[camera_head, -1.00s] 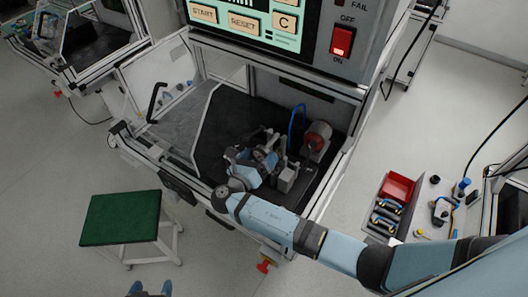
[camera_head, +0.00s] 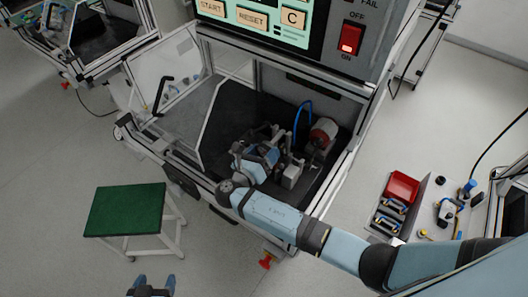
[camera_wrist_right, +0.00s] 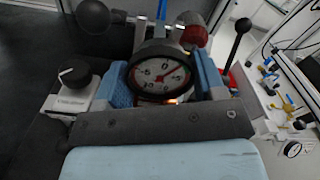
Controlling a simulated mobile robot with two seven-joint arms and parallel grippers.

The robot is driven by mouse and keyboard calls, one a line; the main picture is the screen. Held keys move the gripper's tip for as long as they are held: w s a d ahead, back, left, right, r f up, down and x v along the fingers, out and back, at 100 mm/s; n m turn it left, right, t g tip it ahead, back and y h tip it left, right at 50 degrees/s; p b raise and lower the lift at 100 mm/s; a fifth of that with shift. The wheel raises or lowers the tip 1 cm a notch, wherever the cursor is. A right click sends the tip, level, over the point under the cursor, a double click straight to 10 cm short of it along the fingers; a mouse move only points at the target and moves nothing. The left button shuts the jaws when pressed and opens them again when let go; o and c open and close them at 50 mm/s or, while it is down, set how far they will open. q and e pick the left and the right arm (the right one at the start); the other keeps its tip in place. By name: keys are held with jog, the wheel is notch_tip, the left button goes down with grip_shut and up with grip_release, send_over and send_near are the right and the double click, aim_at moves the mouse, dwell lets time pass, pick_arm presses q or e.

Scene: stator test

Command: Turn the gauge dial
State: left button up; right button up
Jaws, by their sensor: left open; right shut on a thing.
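The gauge (camera_wrist_right: 162,73) has a round white face, dark numerals, a red needle and a black rim. In the right wrist view it sits between the blue-padded fingers of my right gripper (camera_wrist_right: 163,82), which is shut on it. In the head view my right gripper (camera_head: 262,158) is inside the test bench, and I cannot make out the gauge face there. A black knob on a grey block (camera_wrist_right: 75,77) stands to the left of the gauge in the wrist view. My left gripper (camera_head: 151,287) is open and empty at the bottom edge of the head view, away from the bench.
A red cylinder (camera_head: 323,132) and a blue hose (camera_head: 303,115) are close beside my right gripper. A black-knobbed lever (camera_wrist_right: 237,40) stands to its right in the wrist view. A control panel (camera_head: 300,25) overhangs the bench. A green-topped stool (camera_head: 125,208) stands at left.

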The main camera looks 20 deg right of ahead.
jog(key=shift+m, duration=2.5)
pick_arm(q)
jog(key=shift+w+f+b, duration=0.1)
jog(key=shift+f+b, duration=0.15)
jog(key=shift+b, duration=0.05)
pick_arm(e)
jog(key=shift+m, duration=0.5)
jog(key=o, duration=0.7)
jog(key=shift+d, duration=0.1)
jog(key=shift+o, duration=1.1)
pick_arm(q)
jog(key=shift+w+d+r, duration=0.1)
jog(key=shift+w+r, duration=0.05)
jog(key=shift+w, duration=0.15)
